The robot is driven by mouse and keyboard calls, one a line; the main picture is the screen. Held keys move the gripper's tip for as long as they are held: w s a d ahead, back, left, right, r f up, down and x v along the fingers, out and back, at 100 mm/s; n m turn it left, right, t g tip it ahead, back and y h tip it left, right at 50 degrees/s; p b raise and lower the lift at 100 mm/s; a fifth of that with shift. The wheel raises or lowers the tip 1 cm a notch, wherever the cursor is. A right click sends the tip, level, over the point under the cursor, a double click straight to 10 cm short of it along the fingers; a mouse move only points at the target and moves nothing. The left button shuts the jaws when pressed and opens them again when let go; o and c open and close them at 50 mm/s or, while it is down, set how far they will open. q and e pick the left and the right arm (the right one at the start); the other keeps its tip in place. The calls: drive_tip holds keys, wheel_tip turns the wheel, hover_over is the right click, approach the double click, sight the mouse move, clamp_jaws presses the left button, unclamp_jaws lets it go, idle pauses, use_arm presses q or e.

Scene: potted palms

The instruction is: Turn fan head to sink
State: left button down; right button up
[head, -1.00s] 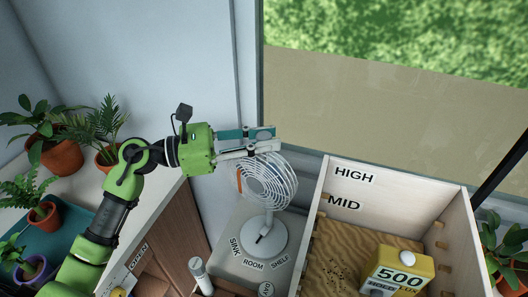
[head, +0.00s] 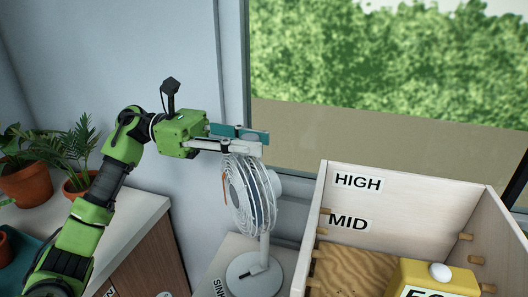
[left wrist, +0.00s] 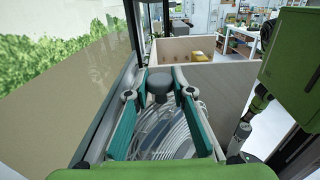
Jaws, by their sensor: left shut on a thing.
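The white desk fan stands on a grey-white surface, its round base (head: 254,276) lower centre in the head view. Its wire-cage fan head (head: 243,197) faces left, toward the counter side. My left gripper (head: 264,140) comes in from the left at the top of the cage and is shut on the fan head. In the left wrist view, the gripper (left wrist: 159,88) has its teal fingers on both sides of the grey motor housing (left wrist: 159,83), with the cage (left wrist: 165,138) below. A SINK label (head: 219,288) shows partly beside the base. My right gripper is not in view.
A wooden box (head: 404,184) marked HIGH and MID stands right of the fan, with a yellow container (head: 440,278) in it. Potted plants (head: 25,178) stand on the counter at left. A window and its frame (head: 232,80) rise close behind the fan.

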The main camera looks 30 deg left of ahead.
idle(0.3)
use_arm(q)
drive_tip(key=c, duration=1.7)
unclamp_jaws()
drive_tip(key=a, duration=0.4)
drive_tip(key=s+a, duration=0.1)
drive_tip(key=a, duration=0.7)
drive_tip(key=shift+s, duration=0.25)
